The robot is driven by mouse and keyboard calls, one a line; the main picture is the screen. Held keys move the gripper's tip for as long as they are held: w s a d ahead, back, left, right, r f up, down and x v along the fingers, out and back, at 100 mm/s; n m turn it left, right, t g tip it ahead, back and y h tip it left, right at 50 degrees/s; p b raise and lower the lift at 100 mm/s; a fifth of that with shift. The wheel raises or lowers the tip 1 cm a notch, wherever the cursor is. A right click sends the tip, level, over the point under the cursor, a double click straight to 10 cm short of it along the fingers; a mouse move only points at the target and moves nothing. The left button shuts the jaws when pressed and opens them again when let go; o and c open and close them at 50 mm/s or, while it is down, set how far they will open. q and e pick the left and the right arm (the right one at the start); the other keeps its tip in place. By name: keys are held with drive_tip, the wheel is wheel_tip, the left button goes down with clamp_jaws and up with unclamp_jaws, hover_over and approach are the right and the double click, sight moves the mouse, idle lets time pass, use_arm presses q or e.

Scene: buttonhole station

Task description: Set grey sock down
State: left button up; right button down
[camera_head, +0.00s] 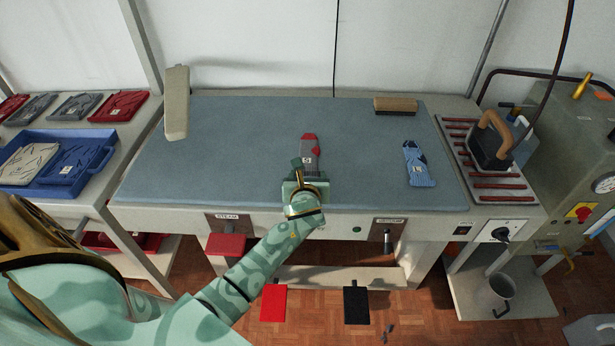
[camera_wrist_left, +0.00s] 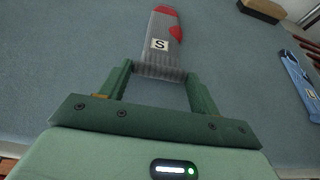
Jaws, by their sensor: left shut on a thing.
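The grey sock (camera_head: 309,153) has red patches and a white tag marked S. It is at the front middle of the blue-grey ironing table (camera_head: 240,135) in the head view. My left gripper (camera_head: 304,178) is shut on the sock's near end. In the left wrist view the sock (camera_wrist_left: 162,45) stretches away from between the two green fingers of the gripper (camera_wrist_left: 160,80). I cannot tell whether the sock touches the table surface. My right gripper is not in view.
A blue sock (camera_head: 417,163) lies to the right. A brush (camera_head: 395,105) is at the back, and a padded sleeve board (camera_head: 177,102) at the left. An iron (camera_head: 492,142) stands on a rack at the right. A blue tray (camera_head: 100,152) holds folded items. The table's middle is clear.

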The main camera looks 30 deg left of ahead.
use_arm(q)
drive_tip(key=o, duration=0.9)
drive_tip(key=shift+o, duration=0.2)
drive_tip(key=shift+r, duration=0.15)
drive_tip(key=p+v, duration=0.4)
drive_tip(key=v, duration=0.7)
drive_tip(key=s+d+f+n+g+h, duration=0.25)
drive_tip(key=s+f+n, duration=0.4)
drive_tip(key=f, duration=0.75)
drive_tip(key=s+d+f+n+g+h, duration=0.2)
drive_tip(key=s+f+n+g+h, duration=0.15)
drive_tip(key=s+f, duration=0.8)
drive_tip(key=s+f+n+g, duration=0.1)
drive_tip(key=s+f+n, duration=0.3)
drive_tip(key=s, duration=0.4)
drive_tip(key=s+a+f+n+g, duration=0.1)
drive_tip(key=s+f+n, duration=0.3)
drive_tip(key=s, duration=0.5)
drive_tip(key=s+f+n+g+h, duration=0.1)
drive_tip(key=s+f+n+g, duration=0.1)
drive_tip(key=s+f+n, duration=0.3)
drive_tip(key=s+n, duration=0.3)
drive_tip(key=s, duration=0.1)
drive_tip(key=shift+a+g, duration=0.3)
drive_tip(key=shift+a, duration=0.05)
